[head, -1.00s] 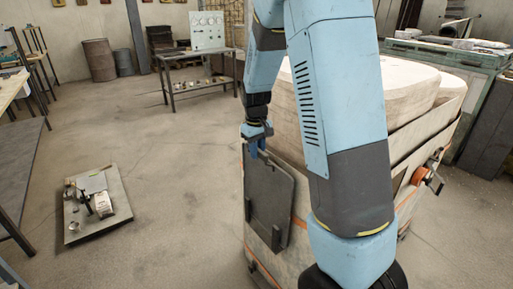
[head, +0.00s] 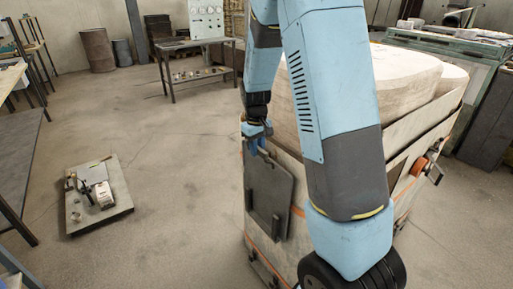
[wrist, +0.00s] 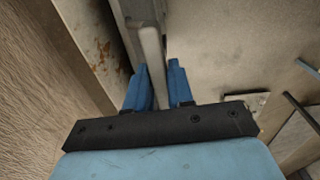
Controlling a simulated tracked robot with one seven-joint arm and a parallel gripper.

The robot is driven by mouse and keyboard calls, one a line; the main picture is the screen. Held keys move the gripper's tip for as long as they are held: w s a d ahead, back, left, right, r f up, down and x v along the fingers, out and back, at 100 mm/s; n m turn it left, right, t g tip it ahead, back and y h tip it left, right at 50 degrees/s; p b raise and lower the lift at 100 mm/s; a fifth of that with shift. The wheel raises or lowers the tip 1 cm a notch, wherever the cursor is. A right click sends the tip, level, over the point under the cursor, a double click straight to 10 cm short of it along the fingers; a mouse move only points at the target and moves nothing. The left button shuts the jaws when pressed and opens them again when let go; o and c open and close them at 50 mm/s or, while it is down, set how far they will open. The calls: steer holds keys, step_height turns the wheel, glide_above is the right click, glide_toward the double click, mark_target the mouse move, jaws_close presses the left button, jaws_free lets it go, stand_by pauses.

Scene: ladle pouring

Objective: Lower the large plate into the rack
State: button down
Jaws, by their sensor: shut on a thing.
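The large plate (head: 270,188) is a dark grey flat panel standing upright against the side of the pale box-like body at centre right. My gripper (head: 259,147) is shut on its top edge. In the wrist view the plate's edge (wrist: 150,48) runs between the two blue fingers (wrist: 157,82). The rack shows as dark upright brackets (head: 277,229) at the plate's lower front and left edge. The plate's lower part is behind these brackets. Whether its bottom edge rests on the rack cannot be told.
Large pale rounded blocks (head: 420,75) fill the top of the body. A low platform with small items (head: 118,222) lies on the floor at left. A table (head: 195,43) and barrels (head: 97,52) stand at the back. The floor between is clear.

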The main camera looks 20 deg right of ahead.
steer(key=shift+f, duration=0.2)
stand_by(0.8)
steer(key=c, duration=0.9)
jaws_free()
steer(key=shift+f, duration=0.1)
step_height(320, 180, up, 14)
steer(key=shift+s+a, duration=0.15)
steer(key=shift+a, duration=0.1)
